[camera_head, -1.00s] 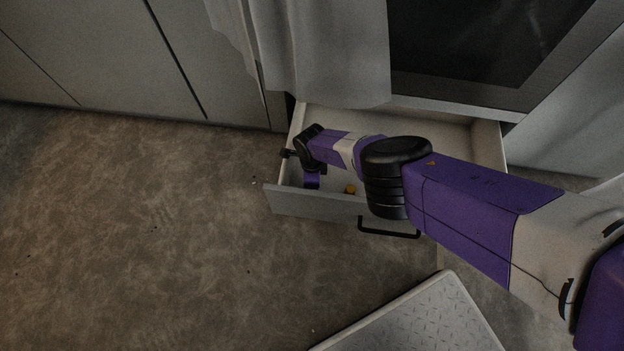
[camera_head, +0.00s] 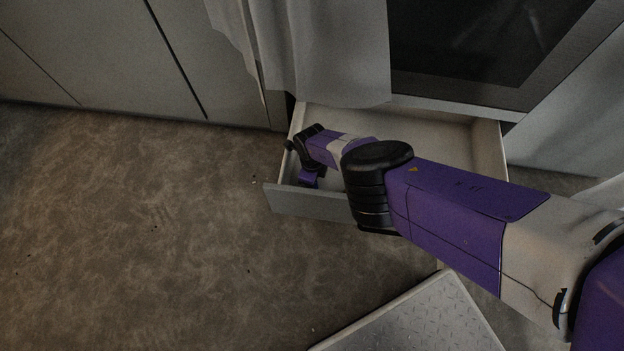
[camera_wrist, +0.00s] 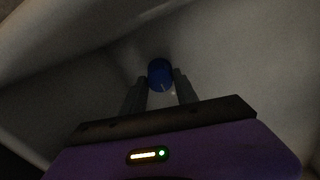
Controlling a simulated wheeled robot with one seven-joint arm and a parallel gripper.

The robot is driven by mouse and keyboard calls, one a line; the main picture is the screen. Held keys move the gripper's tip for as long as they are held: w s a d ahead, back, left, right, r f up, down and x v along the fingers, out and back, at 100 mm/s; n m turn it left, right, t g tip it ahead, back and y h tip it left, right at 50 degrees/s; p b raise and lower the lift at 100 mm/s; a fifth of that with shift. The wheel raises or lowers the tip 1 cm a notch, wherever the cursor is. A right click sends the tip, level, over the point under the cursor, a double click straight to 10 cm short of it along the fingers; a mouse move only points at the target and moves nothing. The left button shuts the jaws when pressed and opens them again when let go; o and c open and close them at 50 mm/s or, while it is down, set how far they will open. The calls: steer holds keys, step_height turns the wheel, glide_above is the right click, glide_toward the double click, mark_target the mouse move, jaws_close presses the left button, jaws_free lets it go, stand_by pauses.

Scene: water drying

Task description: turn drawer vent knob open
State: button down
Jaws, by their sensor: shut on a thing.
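The blue knob (camera_wrist: 160,72) shows in the wrist view against a pale inner wall of the drawer. My gripper (camera_wrist: 161,84) has one finger on each side of it and is shut on it. A small pale mark shows on the knob's face, but the picture is too dark to read its angle. In the head view the drawer (camera_head: 308,203) is pulled open, and my wrist reaches down inside its left end. The knob and my fingertips are hidden there by my own arm.
A white cloth (camera_head: 335,60) hangs over the drawer's back left. A dark-glass appliance front (camera_head: 470,45) stands above the drawer. A grey textured plate (camera_head: 420,320) lies in front on the floor. The brown floor (camera_head: 140,230) at left is open.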

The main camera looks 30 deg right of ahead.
steer(key=shift+a+m, duration=0.1)
steer(key=shift+m, duration=0.2)
stand_by(0.4)
steer(key=c, duration=0.9)
jaws_free()
steer(key=shift+c, duration=0.2)
step_height(320, 180, up, 8)
steer(key=p, duration=0.7)
steer(key=shift+f+p, duration=0.15)
steer(key=shift+p, duration=0.25)
